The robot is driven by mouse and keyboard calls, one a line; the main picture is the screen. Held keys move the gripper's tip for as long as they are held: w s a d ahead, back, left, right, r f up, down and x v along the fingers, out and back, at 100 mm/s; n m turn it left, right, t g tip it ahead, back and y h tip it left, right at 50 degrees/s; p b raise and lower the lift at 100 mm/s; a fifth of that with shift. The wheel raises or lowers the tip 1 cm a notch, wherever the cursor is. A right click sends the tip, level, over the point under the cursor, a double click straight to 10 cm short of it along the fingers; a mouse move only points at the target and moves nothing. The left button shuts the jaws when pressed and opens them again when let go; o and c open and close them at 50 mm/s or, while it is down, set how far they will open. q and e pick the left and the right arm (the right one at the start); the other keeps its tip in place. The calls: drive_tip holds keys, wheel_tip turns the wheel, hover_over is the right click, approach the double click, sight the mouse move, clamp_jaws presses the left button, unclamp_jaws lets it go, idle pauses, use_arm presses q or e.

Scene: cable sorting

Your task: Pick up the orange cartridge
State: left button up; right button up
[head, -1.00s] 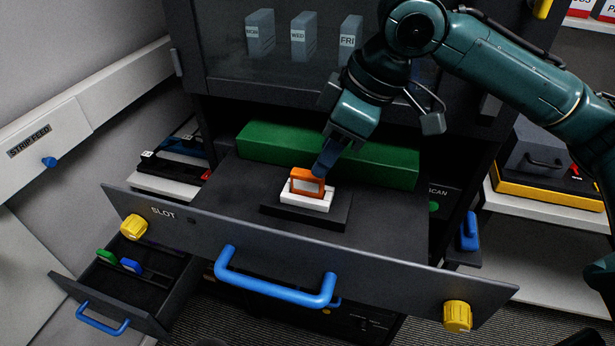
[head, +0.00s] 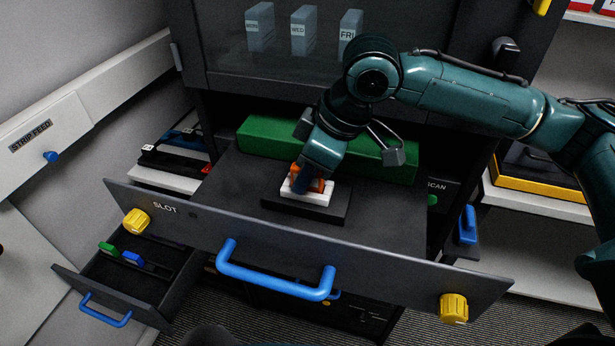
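The orange cartridge (head: 297,172) sits upright in a white holder (head: 318,198) on a black base (head: 335,208) in the open SLOT drawer. My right gripper (head: 308,184) is at the cartridge and covers much of it. Its dark fingers reach down in front of the cartridge, close to the white holder. The fingers overlap each other and the cartridge in this view, so their gap is hidden. My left gripper is not in view.
A green block (head: 262,140) lies behind the cartridge in the drawer (head: 222,192). The drawer front has a blue handle (head: 275,283) and yellow knobs. A smaller open drawer (head: 95,277) is at lower left. Bare drawer floor surrounds the base.

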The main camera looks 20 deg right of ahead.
clamp_jaws()
